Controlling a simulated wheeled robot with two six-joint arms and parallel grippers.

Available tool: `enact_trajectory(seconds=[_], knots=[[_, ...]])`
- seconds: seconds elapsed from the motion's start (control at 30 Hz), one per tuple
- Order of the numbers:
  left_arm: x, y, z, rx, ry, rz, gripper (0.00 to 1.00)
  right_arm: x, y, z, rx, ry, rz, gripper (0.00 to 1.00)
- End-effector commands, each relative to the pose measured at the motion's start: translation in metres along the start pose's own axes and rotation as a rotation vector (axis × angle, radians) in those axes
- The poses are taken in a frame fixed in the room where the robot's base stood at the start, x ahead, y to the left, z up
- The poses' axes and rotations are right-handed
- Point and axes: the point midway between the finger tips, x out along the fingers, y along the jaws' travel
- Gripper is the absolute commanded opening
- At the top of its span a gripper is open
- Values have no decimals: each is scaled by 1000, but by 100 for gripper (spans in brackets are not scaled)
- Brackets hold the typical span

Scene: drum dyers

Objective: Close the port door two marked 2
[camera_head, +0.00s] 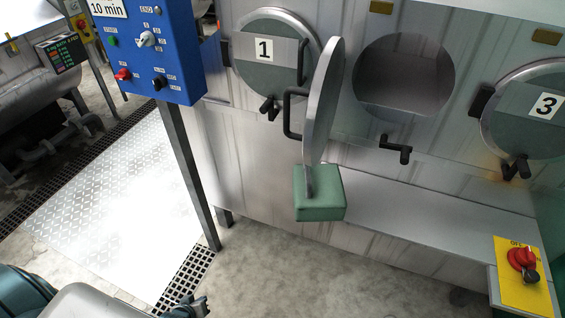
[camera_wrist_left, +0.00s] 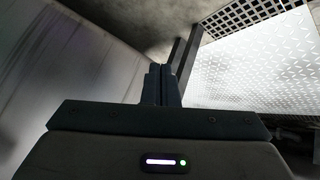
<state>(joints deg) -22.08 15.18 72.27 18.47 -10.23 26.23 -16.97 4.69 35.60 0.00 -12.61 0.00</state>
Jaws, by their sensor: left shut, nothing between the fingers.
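Port door two (camera_head: 323,102) stands open, swung out from the machine and seen nearly edge-on. Its face and number are hidden from this angle. Its black handle (camera_head: 290,113) sticks out to the left, in front of port door one. The round port opening (camera_head: 405,78) to its right is uncovered and dark inside. A black latch lever (camera_head: 396,148) sits below the opening. My left gripper (camera_head: 188,305) is at the bottom of the head view, low and well away from the door. Its fingers (camera_wrist_left: 162,84) are together and empty in the left wrist view. My right gripper does not show.
Port door one (camera_head: 263,80) and port door three (camera_head: 538,112) are shut. A green box (camera_head: 319,196) is below door two. A blue control panel (camera_head: 157,50) on a post stands left. A yellow switch plate (camera_head: 523,275) is lower right. The floor in front is clear.

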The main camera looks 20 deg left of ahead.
Motion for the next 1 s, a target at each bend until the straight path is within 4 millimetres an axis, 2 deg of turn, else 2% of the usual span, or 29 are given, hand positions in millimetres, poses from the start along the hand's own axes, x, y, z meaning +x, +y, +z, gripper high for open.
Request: enact_trajectory(seconds=[0.03,0.17,0.2,0.27,0.3,0.37,0.43,0.5,0.6,0.7,0.83,1.0], knots=[[-10,16,-32,-47,46,44,0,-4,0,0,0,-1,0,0],[-48,70,-115,-216,153,204,0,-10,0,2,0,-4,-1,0],[-65,90,-140,-273,179,266,0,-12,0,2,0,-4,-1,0],[-94,122,-175,-356,205,366,0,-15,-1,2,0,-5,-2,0],[-115,143,-196,-411,215,436,0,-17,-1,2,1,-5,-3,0],[-150,176,-224,-489,217,544,0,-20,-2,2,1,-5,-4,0],[-196,213,-250,-577,198,673,0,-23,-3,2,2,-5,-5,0],[-243,248,-270,-654,161,797,0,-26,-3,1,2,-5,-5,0],[-305,287,-287,-747,87,948,0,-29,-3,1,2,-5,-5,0],[-352,314,-294,-809,15,1053,0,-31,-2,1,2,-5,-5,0],[-386,331,-297,-852,-47,1124,0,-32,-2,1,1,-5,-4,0],[-390,339,-300,-865,-59,1141,0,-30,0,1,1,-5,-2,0]])
